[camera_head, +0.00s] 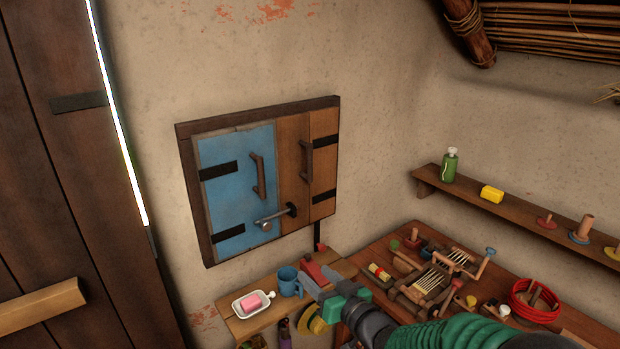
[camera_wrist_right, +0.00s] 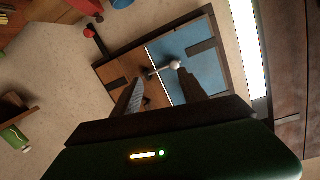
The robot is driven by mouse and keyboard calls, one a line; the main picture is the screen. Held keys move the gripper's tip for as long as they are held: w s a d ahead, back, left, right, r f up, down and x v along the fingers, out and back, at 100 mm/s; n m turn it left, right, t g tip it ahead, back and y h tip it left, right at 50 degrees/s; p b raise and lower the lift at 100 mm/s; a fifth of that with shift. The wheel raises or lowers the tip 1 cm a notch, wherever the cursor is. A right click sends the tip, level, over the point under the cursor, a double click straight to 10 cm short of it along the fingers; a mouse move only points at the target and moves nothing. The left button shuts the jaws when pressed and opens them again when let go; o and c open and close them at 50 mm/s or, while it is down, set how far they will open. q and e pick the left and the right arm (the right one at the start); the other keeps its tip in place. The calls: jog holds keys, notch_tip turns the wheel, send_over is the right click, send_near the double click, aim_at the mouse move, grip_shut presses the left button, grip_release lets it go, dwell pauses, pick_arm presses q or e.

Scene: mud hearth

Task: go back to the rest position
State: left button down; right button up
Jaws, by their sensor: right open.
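My right gripper (camera_head: 318,281) is in the lower middle of the head view, above the small wooden shelf. Its two grey fingers are apart. In the right wrist view, the open fingers (camera_wrist_right: 160,80) point toward the wall cabinet, with nothing seen between them but the cabinet and its latch beyond. My right arm, green and ribbed, comes in from the bottom right. The wall cabinet (camera_head: 242,130) has a blue door (camera_head: 232,175) and a brown wooden door (camera_head: 323,165); both look shut. A metal latch bar (camera_head: 277,217) lies across the blue door's lower right. My left gripper is not in view.
The small shelf (camera_head: 240,330) carries a white dish (camera_head: 240,305) with pink soap and a blue mug (camera_head: 288,281) near my gripper. The cluttered workbench (camera_head: 385,255) lies right, under a wall shelf (camera_head: 480,207) with a green bottle (camera_head: 449,166). Open air lies before the cabinet.

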jog(key=s+d+f+m+g+h, duration=0.25)
jog(key=s+d+f+h, duration=0.4)
jog(key=d, duration=0.35)
jog(key=s+d+f+g, duration=0.2)
jog(key=s+f+g, duration=0.1)
jog(key=s, duration=0.4)
jog(key=s+d+f+m+g+h, duration=0.1)
jog(key=s+d+f+g, duration=0.1)
jog(key=s, duration=0.6)
jog(key=s+d+f+g+h, duration=0.1)
jog(key=s+d+f+g, duration=0.2)
jog(key=s, duration=0.5)
jog(key=shift+d+f+m+g, duration=0.3)
jog(key=shift+d+m+g, duration=0.05)
jog(key=shift+d, duration=0.1)
jog(key=shift+h, duration=0.25)
